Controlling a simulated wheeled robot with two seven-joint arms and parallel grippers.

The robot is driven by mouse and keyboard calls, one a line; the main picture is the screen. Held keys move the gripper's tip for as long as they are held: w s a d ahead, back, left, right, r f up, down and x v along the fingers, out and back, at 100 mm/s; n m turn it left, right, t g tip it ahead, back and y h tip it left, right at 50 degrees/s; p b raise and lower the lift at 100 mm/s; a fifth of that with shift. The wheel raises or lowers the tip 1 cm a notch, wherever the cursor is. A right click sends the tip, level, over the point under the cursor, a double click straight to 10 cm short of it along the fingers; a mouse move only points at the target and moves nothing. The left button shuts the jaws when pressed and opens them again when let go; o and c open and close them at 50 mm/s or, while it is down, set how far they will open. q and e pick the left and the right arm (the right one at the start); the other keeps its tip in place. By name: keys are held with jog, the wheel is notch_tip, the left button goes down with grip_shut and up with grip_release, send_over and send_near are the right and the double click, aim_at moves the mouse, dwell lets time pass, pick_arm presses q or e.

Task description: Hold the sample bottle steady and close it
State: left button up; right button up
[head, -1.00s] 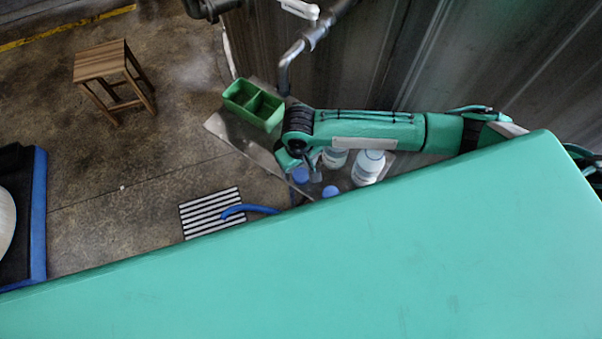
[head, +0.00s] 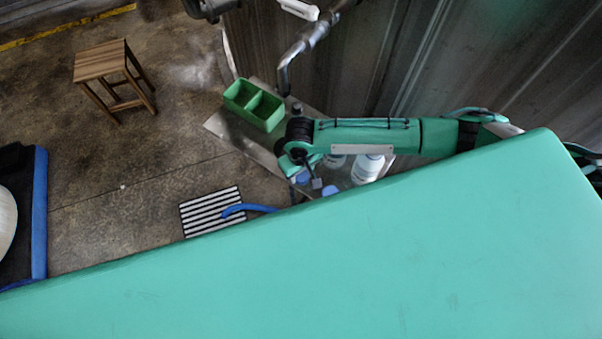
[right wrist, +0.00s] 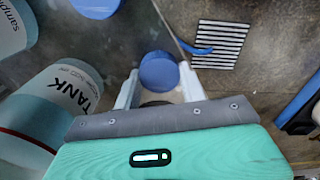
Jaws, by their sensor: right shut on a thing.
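My right gripper (right wrist: 158,88) has its two white fingers closed around a blue cap (right wrist: 158,72) in the right wrist view. What is under this cap is mostly hidden, so I cannot tell whether it sits on a bottle. In the head view the right gripper (head: 312,176) points down over the metal table, with the blue cap (head: 302,178) beside it. A bottle lettered "sample" (right wrist: 10,32) is cut off at the wrist view's upper left. Another blue round top (right wrist: 95,5) is near it, also showing in the head view (head: 330,190). My left gripper is out of view.
A white bottle lettered "TANK" (right wrist: 50,105) stands close to the right gripper; it also shows in the head view (head: 367,168). A green two-compartment bin (head: 254,104) is on the metal table (head: 228,134). A pipe (head: 290,62) hangs above. A striped floor grate (head: 205,215) lies beyond.

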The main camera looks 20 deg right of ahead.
notch_tip(320, 180, up, 20)
jog(key=shift+b, duration=0.35)
dwell(0.5)
jog(key=w+d+r+m, duration=0.2)
jog(key=d+r+m, duration=0.1)
jog(key=d, duration=0.5)
jog(key=shift+d+r, duration=0.4)
jog(key=shift+r, duration=0.1)
